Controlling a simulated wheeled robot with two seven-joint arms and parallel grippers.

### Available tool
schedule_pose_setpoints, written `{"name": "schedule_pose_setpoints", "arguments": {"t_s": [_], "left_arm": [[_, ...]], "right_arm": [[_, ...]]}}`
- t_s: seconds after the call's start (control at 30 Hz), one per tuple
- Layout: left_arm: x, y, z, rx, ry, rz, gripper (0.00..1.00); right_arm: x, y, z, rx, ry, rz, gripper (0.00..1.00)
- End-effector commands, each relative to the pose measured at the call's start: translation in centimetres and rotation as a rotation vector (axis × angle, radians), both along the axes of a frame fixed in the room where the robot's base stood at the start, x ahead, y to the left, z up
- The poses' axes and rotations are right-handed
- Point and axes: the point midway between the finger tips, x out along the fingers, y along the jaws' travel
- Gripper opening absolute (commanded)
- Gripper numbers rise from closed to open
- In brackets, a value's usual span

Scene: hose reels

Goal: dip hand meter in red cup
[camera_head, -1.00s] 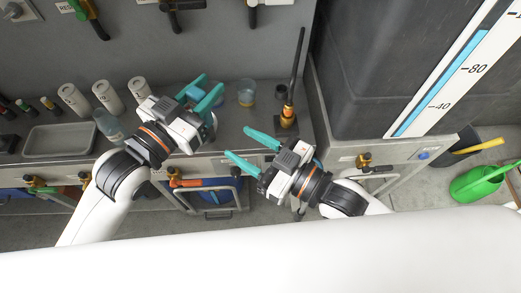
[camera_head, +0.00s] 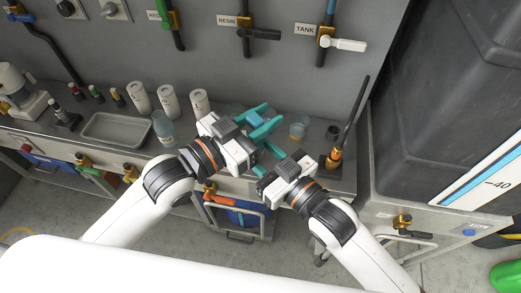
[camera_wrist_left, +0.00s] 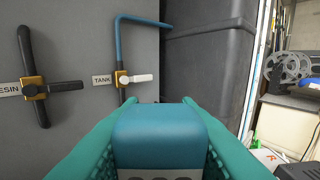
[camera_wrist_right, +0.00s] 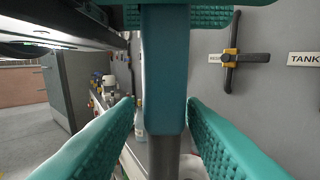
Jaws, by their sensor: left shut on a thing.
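My left gripper (camera_head: 264,121) is shut on the hand meter (camera_head: 255,120), a blue block-shaped body that also fills the middle of the left wrist view (camera_wrist_left: 160,125). In the right wrist view the meter's blue body (camera_wrist_right: 166,70) hangs down from the left gripper's teal fingers, with a grey probe (camera_wrist_right: 163,157) below. My right gripper (camera_wrist_right: 161,105) is open, its two fingers on either side of the meter; I cannot tell whether one touches it. In the head view the right gripper (camera_head: 266,160) is just below the left one. I cannot make out a red cup.
On the bench a clear cup (camera_head: 298,127) stands right of the grippers, near a brass fitting with a black rod (camera_head: 335,158). Several white canisters (camera_head: 169,103), a bottle (camera_head: 164,128) and a grey tray (camera_head: 116,127) are to the left. A dark tank (camera_head: 440,100) stands right.

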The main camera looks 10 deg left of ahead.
Motion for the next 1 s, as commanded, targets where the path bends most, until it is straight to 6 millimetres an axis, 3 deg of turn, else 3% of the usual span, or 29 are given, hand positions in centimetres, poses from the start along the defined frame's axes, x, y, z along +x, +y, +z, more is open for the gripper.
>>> {"name": "schedule_pose_setpoints", "arguments": {"t_s": [0.03, 0.2, 0.23, 0.27, 0.4, 0.77, 0.9, 1.0], "left_arm": [[0.0, 0.0, 0.0, -0.001, -0.001, 0.0, 0.0], [0.0, 0.0, 0.0, -0.001, -0.001, 0.0, 0.0], [0.0, 0.0, 0.0, -0.001, -0.001, 0.0, 0.0], [0.0, 0.0, 0.1, -0.001, -0.001, 0.0, 0.32], [0.0, 0.0, 0.0, -0.001, -0.001, 0.0, 0.54], [0.2, 0.1, 0.7, -0.062, 0.013, 0.005, 0.54], [0.9, 0.9, 3.1, -0.299, 0.065, 0.012, 0.54], [3.0, 3.5, 2.7, -0.528, 0.182, 0.073, 0.54]], "right_arm": [[0.0, 0.0, 0.0, 0.0, 0.0, 0.0, 0.28], [-0.1, 0.0, 0.0, 0.001, 0.001, 0.001, 0.0], [-0.1, 0.0, 0.0, 0.001, 0.001, 0.001, 0.0], [-0.1, 0.0, 0.0, 0.002, 0.0, 0.002, 0.0], [-0.1, 0.0, 0.0, 0.002, 0.0, 0.002, 0.0], [0.0, 0.0, 0.0, 0.001, -0.001, 0.0, 0.0], [0.0, 0.0, 0.0, 0.001, -0.001, 0.0, 0.0], [0.0, 0.0, 0.0, 0.001, -0.001, 0.0, 0.0]]}}
